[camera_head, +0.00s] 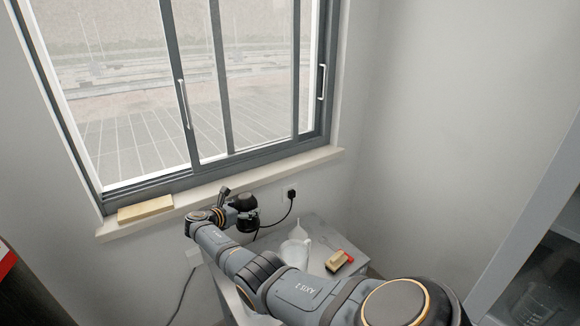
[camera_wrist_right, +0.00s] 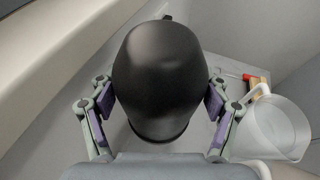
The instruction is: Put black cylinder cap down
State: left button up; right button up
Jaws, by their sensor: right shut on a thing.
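The black cap (camera_wrist_right: 162,70) is a large, smooth, rounded dark piece in the middle of the right wrist view. My right gripper (camera_wrist_right: 158,103) is shut on it, with one finger pad on each side. In the head view, the right gripper (camera_head: 238,213) is at the far end of my right arm, just below the window sill, with the dark cap (camera_head: 244,201) at its tip. The cap is held above and to the left of the small grey table (camera_head: 318,232). Its underside is hidden. My left gripper is not in view.
A black plug and cable (camera_head: 291,194) hang on the wall behind. A wooden block (camera_head: 145,209) lies on the sill. A glass cabinet (camera_head: 545,262) is at right.

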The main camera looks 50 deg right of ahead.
aim_at(249, 232)
notch_tip(249, 232, down, 6)
jog(key=b, duration=0.4)
jog(key=shift+a+f+b, duration=0.1)
jog(key=shift+f+b, duration=0.15)
jog(key=shift+b, duration=0.15)
pick_arm(q)
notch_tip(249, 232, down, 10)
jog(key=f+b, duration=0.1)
jog(key=b, duration=0.3)
pick_arm(e)
notch_tip(249, 232, down, 10)
jog(key=b, duration=0.4)
jog(key=shift+w+f, duration=0.1)
jog(key=shift+f, duration=0.15)
jog(key=shift+r, duration=0.2)
jog(key=shift+f, duration=0.2)
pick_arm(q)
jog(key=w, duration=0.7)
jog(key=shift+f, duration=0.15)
pick_arm(e)
jog(key=o, duration=1.8)
jog(key=shift+c, duration=0.2)
